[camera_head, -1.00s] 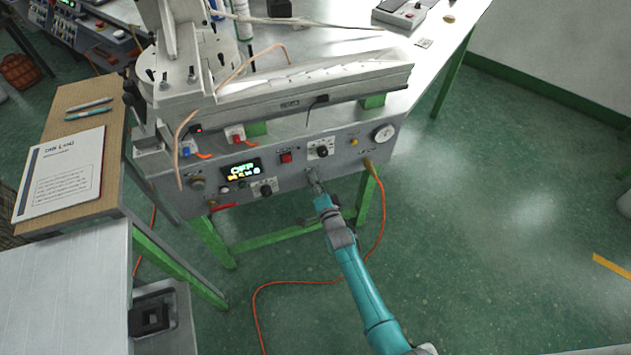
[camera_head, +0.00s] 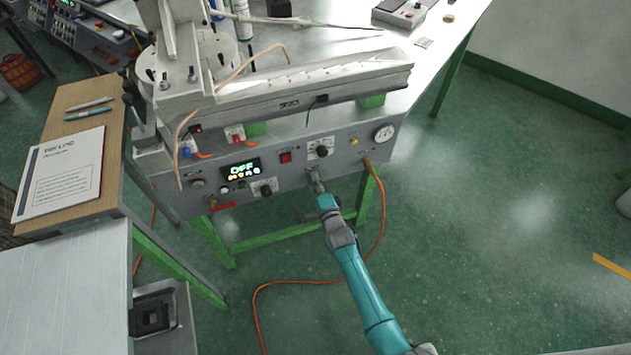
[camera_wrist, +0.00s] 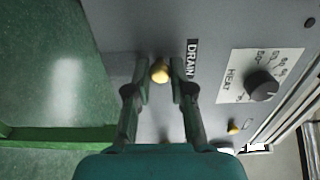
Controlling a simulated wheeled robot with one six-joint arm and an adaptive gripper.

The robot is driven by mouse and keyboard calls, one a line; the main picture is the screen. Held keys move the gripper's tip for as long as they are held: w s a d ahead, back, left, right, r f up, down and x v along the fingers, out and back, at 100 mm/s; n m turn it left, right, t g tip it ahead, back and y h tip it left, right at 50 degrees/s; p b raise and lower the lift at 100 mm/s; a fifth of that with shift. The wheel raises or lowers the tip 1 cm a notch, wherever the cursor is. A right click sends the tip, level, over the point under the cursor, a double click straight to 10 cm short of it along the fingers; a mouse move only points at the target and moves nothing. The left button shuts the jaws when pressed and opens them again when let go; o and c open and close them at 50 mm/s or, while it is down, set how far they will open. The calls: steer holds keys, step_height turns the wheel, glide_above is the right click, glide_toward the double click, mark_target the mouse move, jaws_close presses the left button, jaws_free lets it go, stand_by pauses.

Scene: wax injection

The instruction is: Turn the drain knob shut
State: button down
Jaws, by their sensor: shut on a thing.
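The drain knob (camera_wrist: 160,72) is a small brass-coloured knob on the grey machine panel, beside a DRAIN label (camera_wrist: 192,60) in the wrist view. My gripper (camera_wrist: 160,88) has one finger on each side of it and is shut on it. In the head view my gripper (camera_head: 315,181) is at the lower edge of the machine's front panel (camera_head: 293,181), and it hides the knob there. The knob's turn angle cannot be read.
A black HEAT dial (camera_wrist: 262,86) and another small brass part (camera_wrist: 233,127) are close by on the panel. A gauge (camera_head: 384,132) and an orange hose (camera_head: 381,215) are to the right. Green table legs (camera_head: 364,200) stand behind my arm. The floor at right is clear.

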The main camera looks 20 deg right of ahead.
steer(key=c, duration=1)
jaws_free()
steer(key=s, duration=1.2)
steer(key=shift+d, duration=0.15)
